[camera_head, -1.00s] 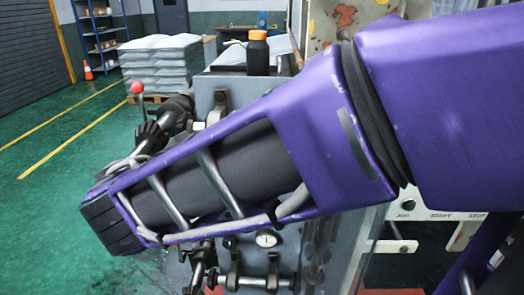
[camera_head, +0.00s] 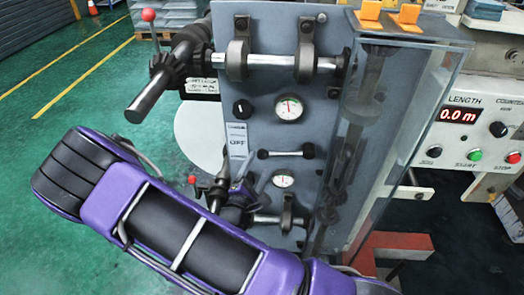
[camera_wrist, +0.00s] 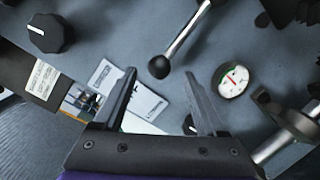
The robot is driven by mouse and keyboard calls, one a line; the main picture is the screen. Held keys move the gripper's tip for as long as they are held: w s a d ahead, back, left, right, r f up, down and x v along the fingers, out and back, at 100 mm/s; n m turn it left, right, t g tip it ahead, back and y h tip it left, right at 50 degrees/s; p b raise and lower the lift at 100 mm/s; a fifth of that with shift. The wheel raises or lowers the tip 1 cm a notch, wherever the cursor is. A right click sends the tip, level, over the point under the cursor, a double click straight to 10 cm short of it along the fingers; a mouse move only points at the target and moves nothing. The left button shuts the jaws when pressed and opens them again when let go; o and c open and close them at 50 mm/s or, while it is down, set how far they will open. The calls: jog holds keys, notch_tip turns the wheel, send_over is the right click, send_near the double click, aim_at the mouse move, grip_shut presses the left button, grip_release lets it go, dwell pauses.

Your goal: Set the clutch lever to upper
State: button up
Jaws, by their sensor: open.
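A metal rod lever with black ball ends (camera_head: 285,153) lies nearly horizontal on the grey machine panel (camera_head: 262,90); I cannot read a label naming it the clutch lever. In the wrist view its rod (camera_wrist: 188,33) slants up right from a black ball (camera_wrist: 159,67). My gripper (camera_wrist: 159,75) is open and empty. The ball appears between and just beyond my fingertips; I see no contact. In the head view, my forearm covers the lower left and mostly hides my gripper.
Pressure gauges (camera_head: 289,107) and a black rotary knob (camera_head: 242,109) sit around the lever. Rollers on a steel shaft (camera_head: 270,61) project above. A red-ball lever (camera_head: 148,16) stands upper left. A clear guard (camera_head: 395,130) edges the panel's right. Green floor lies open left.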

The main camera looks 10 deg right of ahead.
aim_at(261, 158)
jog(key=x, duration=0.6)
jog(key=shift+a, duration=0.1)
grip_shut()
dwell(1.2)
